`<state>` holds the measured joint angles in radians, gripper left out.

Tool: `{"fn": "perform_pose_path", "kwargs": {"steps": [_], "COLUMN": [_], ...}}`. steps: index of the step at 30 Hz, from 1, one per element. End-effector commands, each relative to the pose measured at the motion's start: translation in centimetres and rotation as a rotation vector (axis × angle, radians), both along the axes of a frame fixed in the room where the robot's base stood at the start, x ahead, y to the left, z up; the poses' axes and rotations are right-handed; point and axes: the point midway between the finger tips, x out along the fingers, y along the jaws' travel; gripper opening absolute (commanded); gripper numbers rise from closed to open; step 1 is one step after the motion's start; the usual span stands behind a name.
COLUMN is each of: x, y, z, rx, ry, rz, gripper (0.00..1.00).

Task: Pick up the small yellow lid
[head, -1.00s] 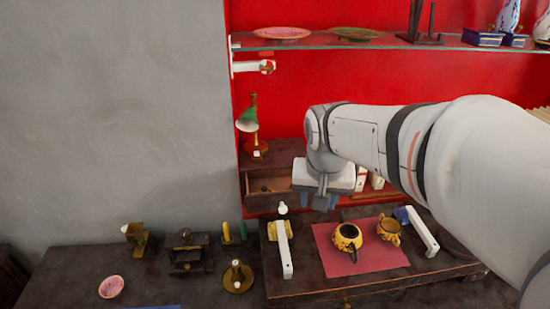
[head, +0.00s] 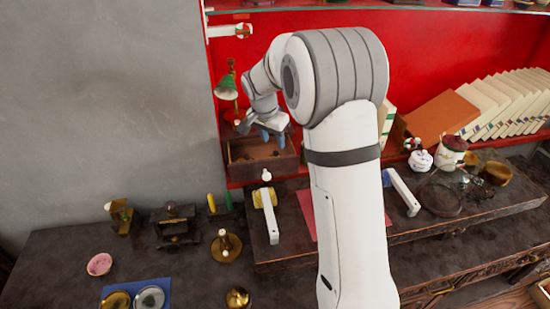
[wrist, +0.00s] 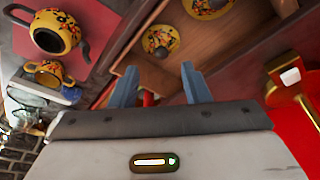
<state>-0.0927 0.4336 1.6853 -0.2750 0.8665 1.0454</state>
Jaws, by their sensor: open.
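In the wrist view, two round yellow lids with floral patterns lie in the open wooden drawer. One yellow lid (wrist: 158,34), with a dark knob, lies just beyond my fingertips. The other yellow lid (wrist: 208,6) is cut by the top edge. In the head view my gripper (head: 272,137) is above the drawer (head: 240,173). A yellow teapot (wrist: 55,30) and a yellow cup (wrist: 48,75) sit left in the wrist view.
Books (head: 500,105) stand at the right. My arm hides most of the red mat (head: 306,212). A pink dish (head: 99,264) is on the lower table.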

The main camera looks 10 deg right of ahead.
Motion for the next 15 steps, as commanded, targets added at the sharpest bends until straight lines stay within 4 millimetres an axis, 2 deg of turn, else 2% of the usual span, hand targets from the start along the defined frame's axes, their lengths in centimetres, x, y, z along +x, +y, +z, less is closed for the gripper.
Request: {"fn": "perform_pose_path", "kwargs": {"steps": [11,15], "x": [1.1,1.3], "y": [-0.8,-1.0], "z": [-4.8,-5.7], "rx": [0.0,0.0], "ry": [0.005,0.001], "rz": [0.002,0.004], "gripper": [0.42,0.42]}}
